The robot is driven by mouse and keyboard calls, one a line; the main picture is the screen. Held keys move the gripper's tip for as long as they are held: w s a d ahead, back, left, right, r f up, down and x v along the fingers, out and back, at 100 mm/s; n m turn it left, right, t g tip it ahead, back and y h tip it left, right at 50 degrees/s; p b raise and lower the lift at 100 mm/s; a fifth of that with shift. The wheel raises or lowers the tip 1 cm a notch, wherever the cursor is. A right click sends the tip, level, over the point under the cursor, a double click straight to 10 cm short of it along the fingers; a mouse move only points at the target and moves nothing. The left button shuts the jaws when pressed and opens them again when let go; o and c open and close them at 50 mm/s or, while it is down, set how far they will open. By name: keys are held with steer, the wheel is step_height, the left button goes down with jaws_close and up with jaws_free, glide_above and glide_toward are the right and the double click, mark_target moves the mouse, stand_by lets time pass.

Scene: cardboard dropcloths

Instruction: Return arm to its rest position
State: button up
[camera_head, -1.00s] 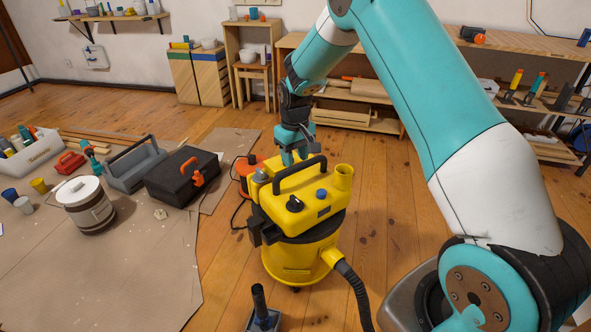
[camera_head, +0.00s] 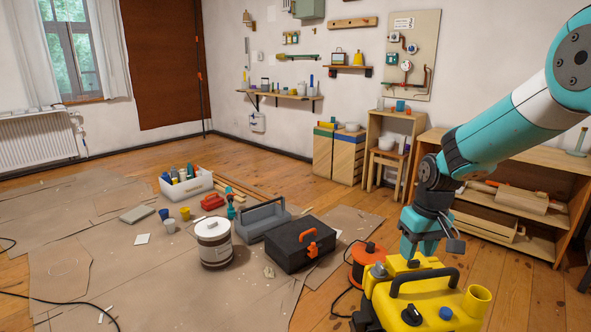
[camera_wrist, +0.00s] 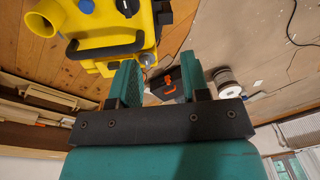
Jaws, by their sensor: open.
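My gripper (camera_head: 420,246) is on the teal arm at the right of the head view, pointing down just above and behind the yellow vacuum (camera_head: 452,302). In the wrist view my gripper (camera_wrist: 158,75) shows two teal fingers spread apart with nothing between them. The yellow vacuum (camera_wrist: 100,28) fills the upper left there, with its black handle facing the fingers. From the head view I cannot tell whether the fingers touch the vacuum.
A black toolbox (camera_head: 290,252), a grey tool tote (camera_head: 262,219) and a white bucket (camera_head: 213,250) stand on the cardboard. An orange cable reel (camera_head: 366,262) is behind the vacuum. Wooden shelves (camera_head: 520,215) line the right wall. Open cardboard floor lies at left.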

steer(key=s+a+r+n+y, duration=0.2)
steer(key=s+a+r, duration=0.75)
steer(key=s, duration=0.35)
steer(key=s+a+r+n+y, duration=0.1)
steer(key=s+a+n, duration=0.1)
steer(key=s, duration=0.6)
steer(key=s+a+r+n, duration=0.1)
steer(key=s+a+r, duration=0.1)
steer(key=s, duration=0.7)
step_height(320, 180, up, 20)
steer(key=p, duration=1.9)
steer(key=shift+w+f+p, duration=0.25)
steer(key=shift+w+p, duration=0.05)
